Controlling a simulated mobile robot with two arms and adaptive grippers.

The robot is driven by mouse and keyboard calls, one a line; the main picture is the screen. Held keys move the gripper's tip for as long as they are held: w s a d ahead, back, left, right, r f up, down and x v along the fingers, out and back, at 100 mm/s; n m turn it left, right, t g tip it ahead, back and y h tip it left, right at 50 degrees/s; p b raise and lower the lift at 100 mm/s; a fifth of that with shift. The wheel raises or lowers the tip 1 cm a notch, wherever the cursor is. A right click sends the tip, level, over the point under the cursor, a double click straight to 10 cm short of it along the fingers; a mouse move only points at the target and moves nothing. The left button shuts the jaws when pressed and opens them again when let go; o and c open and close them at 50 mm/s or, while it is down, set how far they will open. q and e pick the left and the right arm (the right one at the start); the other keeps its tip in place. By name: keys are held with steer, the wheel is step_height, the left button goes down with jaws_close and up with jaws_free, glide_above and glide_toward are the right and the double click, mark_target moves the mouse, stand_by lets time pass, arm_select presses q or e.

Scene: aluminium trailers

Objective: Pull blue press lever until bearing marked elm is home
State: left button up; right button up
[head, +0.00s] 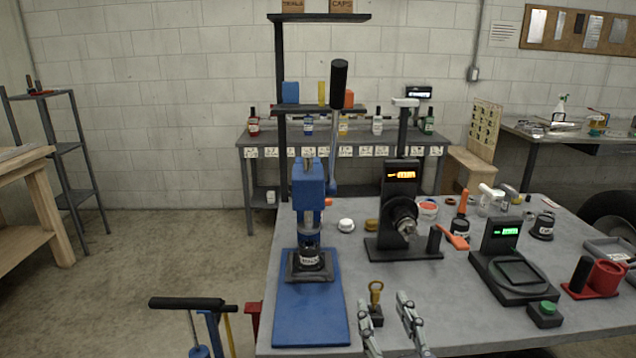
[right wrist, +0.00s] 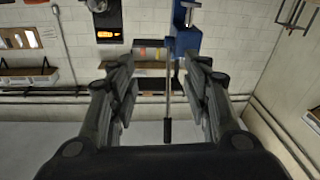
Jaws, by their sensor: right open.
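The blue press (head: 308,190) stands on a blue base plate (head: 310,318) at the left of the grey table. Its lever (head: 333,130) rises nearly upright, with a black grip (head: 339,83) at the top. A dark labelled bearing (head: 311,260) sits under the ram; its label is too small to read surely, and how deep it is seated cannot be told. My right gripper (head: 384,302) is open and empty at the table's front, right of the base plate, apart from the lever. The right wrist view looks upside down; the lever grip (right wrist: 168,130) appears between the open fingers (right wrist: 160,78).
A black device with an orange display (head: 400,195) stands right of the press. A brass-coloured ringed piece (head: 376,292) is close to my right gripper. A scale (head: 512,272) and a red holder (head: 598,278) are further right. A black T-handle (head: 187,303) shows beside the table.

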steer(key=s+d+f+g+h, duration=0.15)
steer(key=s+f+g, duration=0.25)
steer(key=f, duration=0.5)
steer(key=s+d+f+g+y, duration=0.1)
steer(key=s+d+f+g, duration=0.25)
steer(key=f, duration=0.55)
steer(key=s+d+f+g, duration=0.2)
steer(key=s+f+g, duration=0.25)
steer(key=s, duration=0.35)
steer(key=s+d+f+g, duration=0.1)
steer(key=s+f+g, duration=0.2)
steer(key=s+f, duration=0.4)
steer(key=s+f+g, duration=0.2)
steer(key=s+f, duration=0.1)
steer(key=f, duration=2.3)
steer(key=s+d+f+h, duration=0.1)
steer(key=s+d+f, duration=0.2)
steer(key=s+f, duration=1.1)
steer(key=shift+s+f+g, duration=0.35)
steer(key=shift+s+g, duration=0.05)
steer(key=shift+s, duration=0.85)
